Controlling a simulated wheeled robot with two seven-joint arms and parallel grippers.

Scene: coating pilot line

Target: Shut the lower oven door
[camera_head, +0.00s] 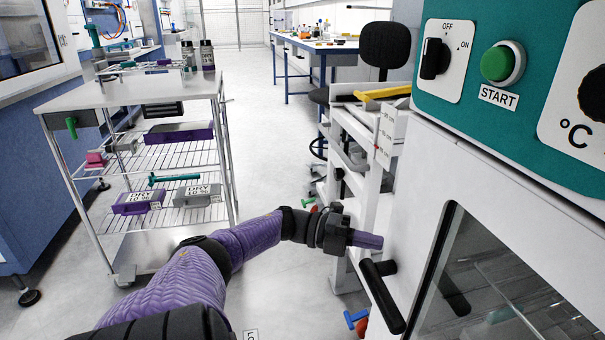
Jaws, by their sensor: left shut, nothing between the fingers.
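A white oven door (425,175) with a dark glass window (500,290) fills the lower right, below a teal control panel (462,85). Its black bar handle (384,297) stands out near the door's left side. I cannot tell from this view whether the door stands ajar. My left gripper (372,241) is shut and empty, its purple fingers pointing right toward the door's left edge, just above the handle. I cannot tell whether the fingertips touch the door. My right gripper is not in view.
A steel cart (135,92) with wire shelves and purple boxes stands at left. A white rack (352,130) stands behind my gripper, close to the oven. The panel carries a green START button (500,63) and knobs.

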